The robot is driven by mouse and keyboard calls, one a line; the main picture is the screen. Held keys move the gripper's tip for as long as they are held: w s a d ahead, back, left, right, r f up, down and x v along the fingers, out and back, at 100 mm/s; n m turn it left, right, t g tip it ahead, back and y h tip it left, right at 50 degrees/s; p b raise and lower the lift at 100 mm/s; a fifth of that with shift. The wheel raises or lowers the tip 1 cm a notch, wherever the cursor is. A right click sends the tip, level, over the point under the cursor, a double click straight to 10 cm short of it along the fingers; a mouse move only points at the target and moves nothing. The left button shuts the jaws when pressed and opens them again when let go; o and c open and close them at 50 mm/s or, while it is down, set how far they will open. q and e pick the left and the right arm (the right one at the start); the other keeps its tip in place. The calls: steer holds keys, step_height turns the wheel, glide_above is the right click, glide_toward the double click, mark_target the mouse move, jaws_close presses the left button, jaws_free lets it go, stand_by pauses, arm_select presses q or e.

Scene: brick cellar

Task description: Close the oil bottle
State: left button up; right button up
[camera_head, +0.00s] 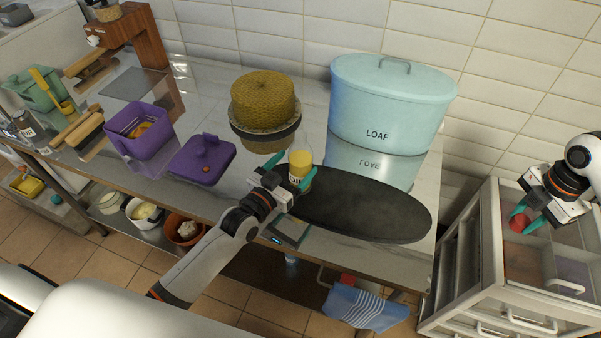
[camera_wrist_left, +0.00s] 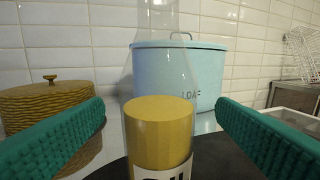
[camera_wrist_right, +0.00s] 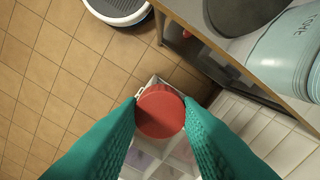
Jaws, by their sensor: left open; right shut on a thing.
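The oil bottle (camera_head: 301,162) is clear glass with yellow oil inside and a white label. It stands upright near the dark oval board on the counter, and no cap shows on the part in view. It also shows in the left wrist view (camera_wrist_left: 160,130), its top cut off. My left gripper (camera_head: 291,172) is open, its green fingers on either side of the bottle with gaps. My right gripper (camera_head: 526,217) is shut on a round red cap (camera_wrist_right: 160,111), held above the drawer cabinet at the right, far from the bottle.
The dark oval board (camera_head: 375,215) lies right of the bottle. A blue loaf tin (camera_head: 390,95) and a yellow woven container (camera_head: 264,103) stand behind. A purple box (camera_head: 137,143) and purple lid (camera_head: 203,160) are at left. The drawer cabinet (camera_head: 490,285) stands apart from the counter.

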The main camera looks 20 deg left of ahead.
mark_target(305, 153)
arm_select(q)
steer(key=shift+w+r, duration=0.1)
steer(key=shift+w, duration=0.1)
arm_select(e)
steer(key=shift+r, duration=0.15)
arm_select(q)
steer(key=p+x, duration=0.2)
steer(key=x, duration=0.3)
arm_select(e)
steer(key=shift+r, duration=0.75)
arm_select(q)
steer(key=shift+s, duration=0.1)
steer(key=shift+c, duration=0.2)
steer(key=c, duration=1.6)
step_height(305, 153, up, 10)
steer(key=shift+r+b, duration=0.1)
steer(key=shift+b, duration=0.5)
steer(key=shift+c, duration=0.2)
arm_select(e)
steer(key=shift+f, duration=0.55)
steer(key=shift+a, duration=0.1)
